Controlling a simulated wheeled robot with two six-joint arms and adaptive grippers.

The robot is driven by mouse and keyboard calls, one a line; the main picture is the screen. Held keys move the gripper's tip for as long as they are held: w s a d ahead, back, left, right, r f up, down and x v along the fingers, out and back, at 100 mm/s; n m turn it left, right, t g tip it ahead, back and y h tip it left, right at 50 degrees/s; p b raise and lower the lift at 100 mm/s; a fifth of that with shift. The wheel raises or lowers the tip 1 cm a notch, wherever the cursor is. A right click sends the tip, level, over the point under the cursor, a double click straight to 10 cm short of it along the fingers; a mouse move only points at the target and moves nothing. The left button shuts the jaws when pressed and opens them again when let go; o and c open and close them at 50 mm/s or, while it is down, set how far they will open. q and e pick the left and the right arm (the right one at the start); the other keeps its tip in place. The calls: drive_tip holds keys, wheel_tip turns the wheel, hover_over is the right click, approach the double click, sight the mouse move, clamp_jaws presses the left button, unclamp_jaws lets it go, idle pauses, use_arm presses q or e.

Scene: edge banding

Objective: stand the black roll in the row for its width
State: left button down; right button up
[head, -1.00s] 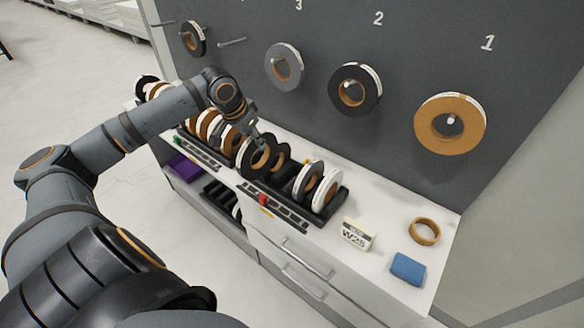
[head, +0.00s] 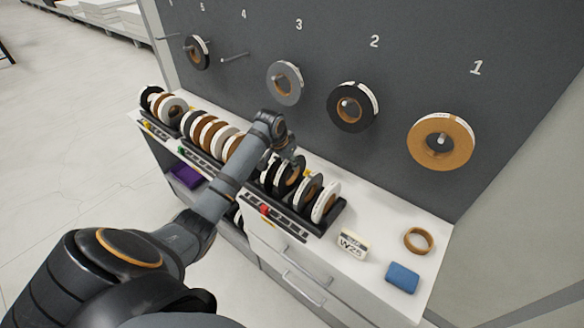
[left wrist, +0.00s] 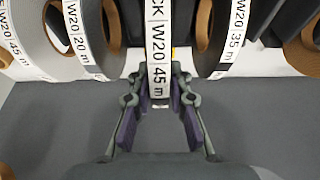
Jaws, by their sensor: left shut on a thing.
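My left gripper (head: 287,157) is shut on the black roll (head: 290,174), over the rack (head: 338,216) with the red marker. In the left wrist view the gripper (left wrist: 160,88) has a finger on each side of the black roll (left wrist: 159,45), whose white label reads "CK W20 45 m". The roll is upright among W20 rolls: W20 45 m (left wrist: 22,40) and W20 20 m (left wrist: 84,35) at left, W20 35 m (left wrist: 231,38) at right. Whether its bottom touches the rack is hidden. My right gripper is not in view.
Racks with green (head: 182,151) and yellow (head: 147,125) markers stand to the left, full of rolls. A W25 box (head: 351,243), a brown ring (head: 418,240) and a blue block (head: 402,278) lie at right. The pegboard wall (head: 400,60) with hanging rolls rises close behind.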

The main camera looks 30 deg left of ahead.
sight(292, 182)
use_arm(q)
drive_tip(key=shift+w+d+f, duration=0.1)
drive_tip(key=shift+w, duration=0.05)
wheel_tip(292, 182, down, 3)
drive_tip(key=shift+w+d+f+p, duration=0.1)
drive_tip(key=shift+w+f+p, duration=0.05)
drive_tip(key=shift+p, duration=0.9)
drive_tip(key=shift+f, duration=0.35)
drive_tip(key=c, duration=1.3)
unclamp_jaws()
drive_tip(key=shift+o, duration=0.2)
drive_tip(key=shift+r, duration=0.4)
drive_tip(key=b+v, duration=0.2)
drive_tip(key=v, duration=0.8)
drive_tip(key=shift+s+r, duration=0.25)
drive_tip(key=shift+s, duration=0.1)
drive_tip(key=shift+s+r, duration=0.15)
drive_tip(key=shift+r, duration=0.35)
